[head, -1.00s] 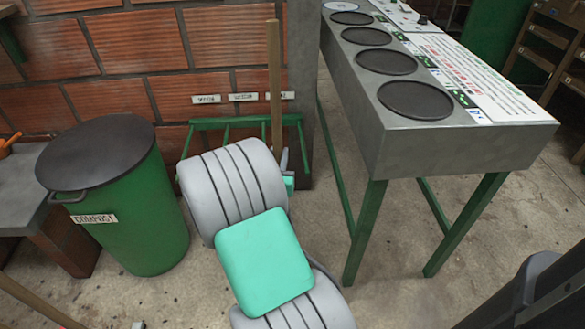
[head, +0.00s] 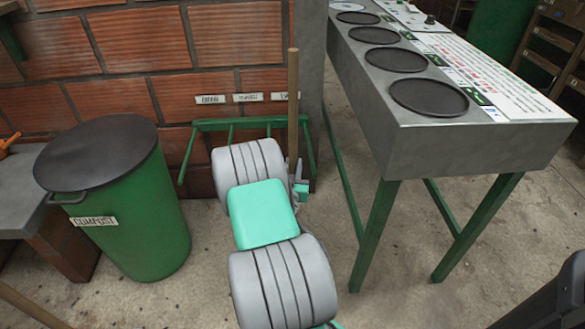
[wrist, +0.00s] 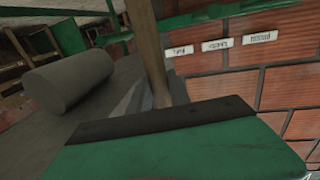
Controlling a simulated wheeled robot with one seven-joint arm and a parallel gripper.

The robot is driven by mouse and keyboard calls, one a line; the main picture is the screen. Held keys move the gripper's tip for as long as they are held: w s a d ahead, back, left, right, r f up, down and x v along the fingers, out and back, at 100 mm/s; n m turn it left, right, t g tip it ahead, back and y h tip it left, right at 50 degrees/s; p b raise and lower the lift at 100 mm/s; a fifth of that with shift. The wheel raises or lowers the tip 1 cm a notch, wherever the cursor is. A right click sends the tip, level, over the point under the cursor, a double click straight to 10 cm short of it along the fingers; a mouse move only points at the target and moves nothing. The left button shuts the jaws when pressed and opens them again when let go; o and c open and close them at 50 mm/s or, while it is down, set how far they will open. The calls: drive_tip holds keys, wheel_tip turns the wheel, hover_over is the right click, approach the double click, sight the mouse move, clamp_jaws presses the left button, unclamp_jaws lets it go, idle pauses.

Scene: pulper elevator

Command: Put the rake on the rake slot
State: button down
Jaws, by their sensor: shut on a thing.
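The rake (head: 292,95) shows as a long wooden handle standing almost upright in front of the wall. Its head cannot be made out. My gripper (head: 298,180) is shut on the lower visible part of the handle, partly hidden behind my arm. In the wrist view the handle (wrist: 148,50) runs down to the jaws. The green rack (head: 222,124) is fixed low on the brick wall under three small labels. The handle overlaps the rack's right part in the head view. I cannot tell whether it sits in a slot.
A green compost bin (head: 150,220) with a dark lid stands left of my arm. A grey table (head: 375,130) on green legs, with several round dark discs, stands close on the right. Concrete floor (head: 395,255) is open beneath it. A large green surface fills the near wrist view.

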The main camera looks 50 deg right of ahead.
drive_tip(key=c, duration=1.2)
unclamp_jaws()
